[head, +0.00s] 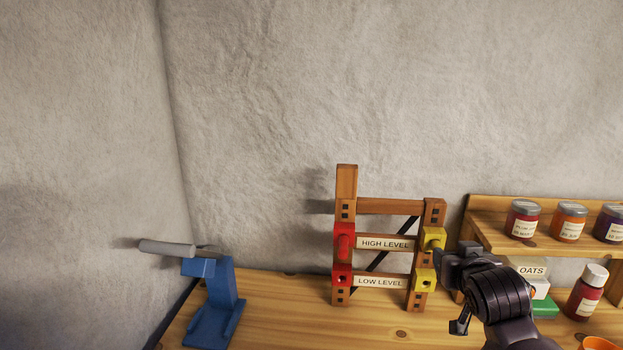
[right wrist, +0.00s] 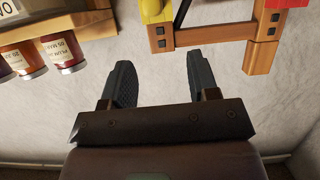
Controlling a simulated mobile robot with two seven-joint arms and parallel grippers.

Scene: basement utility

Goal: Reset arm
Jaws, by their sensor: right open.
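My right gripper (head: 457,256) is beside the right post of the wooden rack in the head view. In the right wrist view its two fingers (right wrist: 161,85) are spread apart with nothing between them. The wooden rack (head: 376,206) stands upright on the bench, with labels HIGH LEVEL and LOW LEVEL. It has red blocks (head: 343,241) on its left post and yellow blocks (head: 424,281) on its right post. The upper yellow piece is close to my gripper; I cannot tell whether they touch. My left gripper is not in view.
A blue stand (head: 218,305) with a grey cylinder (head: 167,248) is at the left. A wooden shelf (head: 485,229) with several jars is at the right, with an OATS container (head: 531,270) and a bottle (head: 586,292) below. Bench between stand and rack is clear (head: 285,310).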

